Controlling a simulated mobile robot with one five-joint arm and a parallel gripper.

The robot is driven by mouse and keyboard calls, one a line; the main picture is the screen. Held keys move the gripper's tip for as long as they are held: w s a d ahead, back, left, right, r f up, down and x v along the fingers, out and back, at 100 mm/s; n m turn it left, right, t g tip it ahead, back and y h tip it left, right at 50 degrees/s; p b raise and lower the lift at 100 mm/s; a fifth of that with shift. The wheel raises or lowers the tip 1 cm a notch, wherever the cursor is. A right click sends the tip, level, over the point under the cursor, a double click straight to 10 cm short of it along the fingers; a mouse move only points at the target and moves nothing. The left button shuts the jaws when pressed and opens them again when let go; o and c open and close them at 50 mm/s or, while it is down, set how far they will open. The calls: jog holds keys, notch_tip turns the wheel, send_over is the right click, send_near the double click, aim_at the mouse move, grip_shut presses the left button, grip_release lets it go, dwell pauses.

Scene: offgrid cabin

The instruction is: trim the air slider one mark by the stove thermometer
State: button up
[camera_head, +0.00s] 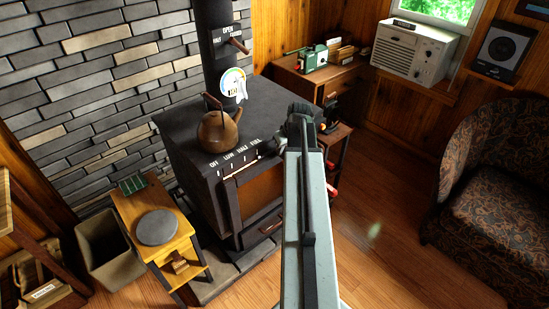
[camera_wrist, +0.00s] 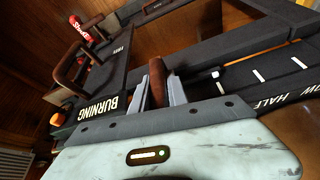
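The black stove (camera_head: 180,150) has an air slider scale (camera_head: 235,163) along its top front edge, lettered OFF, LOW, HALF, FULL. The round stove thermometer (camera_head: 232,80) is on the flue pipe; its reading is too small to make out. In the wrist view, white marks (camera_wrist: 258,75) lie right of my gripper (camera_wrist: 163,85). A brown upright handle (camera_wrist: 173,80) stands between or just behind the pale fingers, left of the visible marks; I cannot tell if they touch it. In the head view my arm hides the fingertips.
A copper kettle (camera_head: 217,130) stands on the stove top. A damper handle (camera_head: 238,45) sticks out of the pipe. A small wooden table (camera_head: 165,255) and a bin (camera_head: 105,250) stand left, an armchair (camera_head: 500,205) right. Wood floor (camera_head: 390,250) is clear between stove and armchair.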

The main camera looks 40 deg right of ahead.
grip_shut()
jog(key=shift+a, duration=1.15)
jog(key=shift+a, duration=1)
jog(key=shift+w+a, duration=0.1)
jog(key=shift+a, duration=0.7)
jog(key=o, duration=0.7)
grip_release()
jog(key=shift+c, duration=0.2)
